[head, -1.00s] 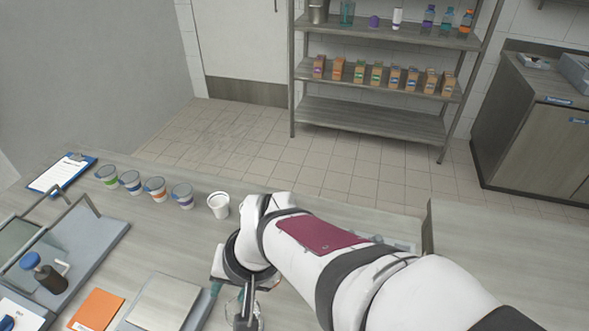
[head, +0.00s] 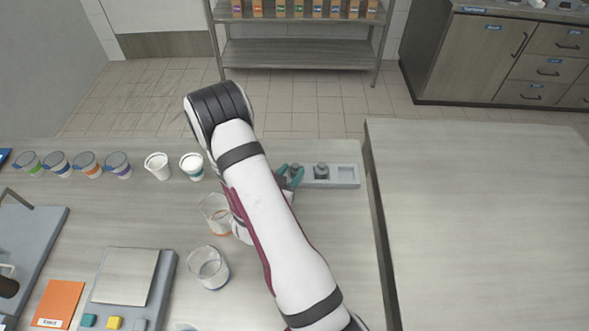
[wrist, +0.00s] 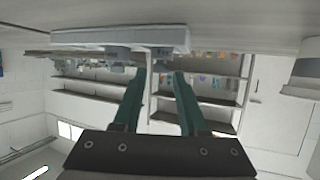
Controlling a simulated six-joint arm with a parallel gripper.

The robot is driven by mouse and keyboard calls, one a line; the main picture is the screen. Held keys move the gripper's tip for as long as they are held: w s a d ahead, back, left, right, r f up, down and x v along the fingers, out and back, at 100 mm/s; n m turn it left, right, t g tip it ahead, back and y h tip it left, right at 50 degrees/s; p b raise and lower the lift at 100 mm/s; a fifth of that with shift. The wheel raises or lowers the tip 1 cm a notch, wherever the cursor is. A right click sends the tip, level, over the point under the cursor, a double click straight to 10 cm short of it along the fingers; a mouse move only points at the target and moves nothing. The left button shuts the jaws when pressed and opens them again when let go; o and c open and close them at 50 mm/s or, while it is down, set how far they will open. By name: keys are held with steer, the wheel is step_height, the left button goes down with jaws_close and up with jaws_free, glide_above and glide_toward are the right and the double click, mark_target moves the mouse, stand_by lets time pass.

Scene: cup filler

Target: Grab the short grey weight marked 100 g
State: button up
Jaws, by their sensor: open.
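Two dark grey weights stand in a light grey tray (head: 348,183) at the back right of the table. One weight (head: 321,171) is in the middle; the other (head: 296,170) is at the left, partly hidden by my gripper (head: 290,172). No 100 g marking can be read, so I cannot tell which is which. My gripper is open, its teal fingers at the tray's left end. In the wrist view, which is upside down, the tray (wrist: 90,40) with its weights (wrist: 117,52) lies beyond the fingertips (wrist: 160,74), with nothing clearly between them.
White cups (head: 158,167) and several colour-banded cups (head: 117,166) line the back edge. Two glass beakers (head: 208,268) stand left of my arm. A scale (head: 125,278) and an orange card (head: 58,303) lie front left. A bare counter (head: 490,220) is at right.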

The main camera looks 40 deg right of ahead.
mark_target(297, 164)
steer(key=x, duration=0.7)
steer(key=shift+a, duration=0.1)
jaws_close()
